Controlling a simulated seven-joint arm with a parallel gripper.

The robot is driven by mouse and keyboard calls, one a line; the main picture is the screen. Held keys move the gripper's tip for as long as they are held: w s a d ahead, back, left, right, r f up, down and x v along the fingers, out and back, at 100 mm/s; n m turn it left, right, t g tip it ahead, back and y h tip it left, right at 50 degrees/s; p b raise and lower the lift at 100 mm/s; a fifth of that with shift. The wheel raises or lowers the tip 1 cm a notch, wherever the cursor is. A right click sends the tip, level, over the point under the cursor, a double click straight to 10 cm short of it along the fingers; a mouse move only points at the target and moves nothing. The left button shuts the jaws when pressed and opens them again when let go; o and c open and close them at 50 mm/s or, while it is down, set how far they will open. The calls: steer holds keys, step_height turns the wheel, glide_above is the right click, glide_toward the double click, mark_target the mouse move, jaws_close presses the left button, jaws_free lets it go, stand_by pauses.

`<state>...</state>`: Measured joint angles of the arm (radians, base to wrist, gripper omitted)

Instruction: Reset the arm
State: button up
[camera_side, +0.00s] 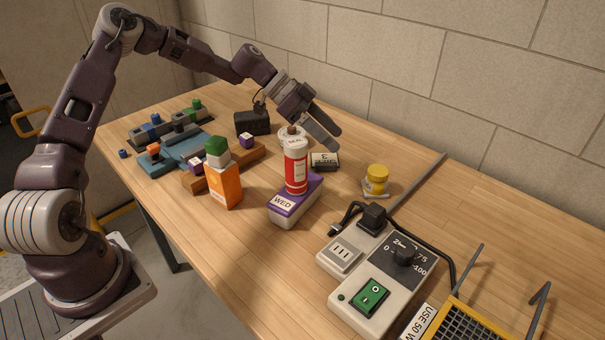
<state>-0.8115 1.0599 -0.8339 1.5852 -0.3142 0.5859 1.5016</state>
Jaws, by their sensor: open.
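My gripper (319,133) hangs over the middle of the wooden table (240,270), at the end of my arm reaching in from the left. Its fingers are apart and point down to the right. Nothing shows between them. A red and white bottle (296,170) stands upright just left of and in front of the fingers, seemingly on or right behind a purple box marked WED (295,200). A small dark-and-white labelled block (325,161) lies just below the fingertips; whether they touch it I cannot tell.
An orange carton (225,187) with a green top stands left of the bottle. Blue fixtures and small blocks (180,145) fill the back left. A yellow jar (376,180) stands right. A white control box (370,285) with a cord and a yellow-framed grid (465,322) occupy the front right.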

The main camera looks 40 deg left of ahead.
steer(key=s+d+r+n+g+y, duration=0.1)
steer(key=s+d+r+y, duration=0.25)
steer(key=s, duration=0.55)
steer(key=s+d+r+n+g+y, duration=0.25)
steer(key=s+r, duration=0.25)
steer(key=s, duration=0.4)
steer(key=s+a+r+n+t+y, duration=0.1)
steer(key=s+n, duration=0.1)
steer(key=s, duration=0.4)
steer(key=s+a+r+n+t+y, duration=0.1)
steer(key=s+a+r+n+t, duration=0.1)
steer(key=s, duration=0.5)
steer(key=s+a+r+n+t+y, duration=0.1)
steer(key=s+r+n, duration=0.1)
steer(key=s, duration=0.5)
steer(key=shift+a+n, duration=0.3)
steer(key=shift+n, duration=0.05)
steer(key=shift+t, duration=0.25)
